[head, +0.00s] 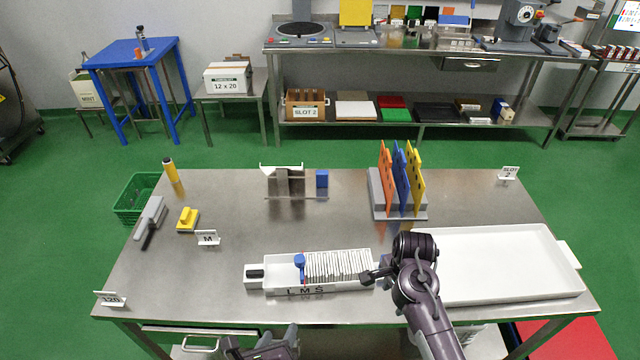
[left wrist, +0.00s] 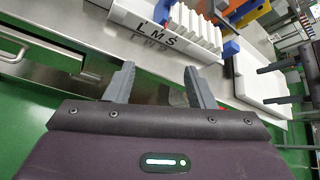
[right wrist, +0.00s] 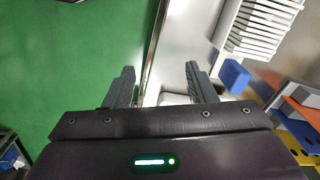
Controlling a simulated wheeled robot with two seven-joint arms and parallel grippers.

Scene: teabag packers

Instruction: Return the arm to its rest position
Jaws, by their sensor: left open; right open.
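My right arm bends over the table's front edge in the head view, and its gripper (head: 370,277) points left beside the right end of a white rack marked L M S (head: 273,285). The right gripper is open and empty in the right wrist view (right wrist: 160,82). The rack holds a row of white packets (head: 338,265) and a blue slider (head: 299,262). My left gripper (head: 262,345) is low at the front edge of the table, partly cut off by the frame. The left wrist view shows its fingers apart and empty (left wrist: 160,82), with the rack beyond them.
The steel table (head: 240,225) bears a large empty white tray (head: 500,265) at the right. Behind stand orange, blue and yellow boards (head: 401,178) in a grey base. A blue block (head: 322,178), a yellow-handled tool (head: 188,219) and a green basket (head: 135,200) are further left.

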